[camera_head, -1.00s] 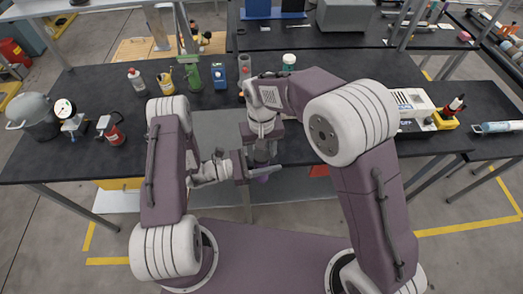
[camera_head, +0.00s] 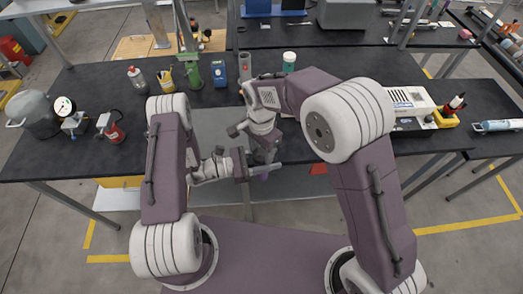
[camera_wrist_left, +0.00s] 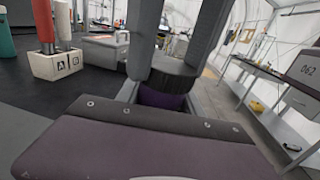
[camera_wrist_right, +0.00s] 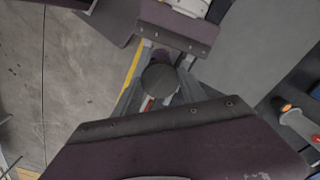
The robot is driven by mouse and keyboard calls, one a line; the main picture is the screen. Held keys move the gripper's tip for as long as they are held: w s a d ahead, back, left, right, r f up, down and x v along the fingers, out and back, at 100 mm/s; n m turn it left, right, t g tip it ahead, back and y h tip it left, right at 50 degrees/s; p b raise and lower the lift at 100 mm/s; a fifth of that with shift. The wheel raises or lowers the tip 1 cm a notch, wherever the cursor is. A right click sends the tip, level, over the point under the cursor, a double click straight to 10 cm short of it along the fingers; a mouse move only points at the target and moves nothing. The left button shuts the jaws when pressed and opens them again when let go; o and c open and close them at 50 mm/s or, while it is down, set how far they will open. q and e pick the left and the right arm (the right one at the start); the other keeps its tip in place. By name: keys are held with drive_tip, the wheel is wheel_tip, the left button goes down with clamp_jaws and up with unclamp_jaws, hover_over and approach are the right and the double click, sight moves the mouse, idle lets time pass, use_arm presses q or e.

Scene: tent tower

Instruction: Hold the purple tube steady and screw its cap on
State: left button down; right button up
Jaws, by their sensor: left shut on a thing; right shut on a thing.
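The purple tube (camera_wrist_left: 160,98) stands upright between the fingers of my left gripper (camera_wrist_left: 158,103). Its lower end shows below the grippers in the head view (camera_head: 263,177). The dark round cap (camera_wrist_left: 172,78) sits directly above the tube; I cannot tell how far it is threaded. My right gripper (camera_wrist_right: 158,90) comes from above and is shut on the cap, which also shows in the right wrist view (camera_wrist_right: 159,80). In the head view my left gripper (camera_head: 262,168) comes in from the left, just below my right gripper (camera_head: 265,153).
Both grippers are at the front edge of the black workbench (camera_head: 100,160). A green press (camera_head: 192,75), a blue device (camera_head: 217,72) and a green bottle with a white cap (camera_head: 289,62) stand behind. A white-topped box (camera_head: 408,98) is at the right.

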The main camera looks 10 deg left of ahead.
drive_tip(key=m, duration=0.6)
drive_tip(key=shift+m, duration=0.4)
drive_tip(key=m, duration=0.3)
drive_tip(key=shift+w+m, duration=0.1)
drive_tip(key=shift+m, duration=0.2)
drive_tip(key=m, duration=0.7)
drive_tip(key=o, duration=1.3)
drive_tip(key=shift+r, duration=2.25)
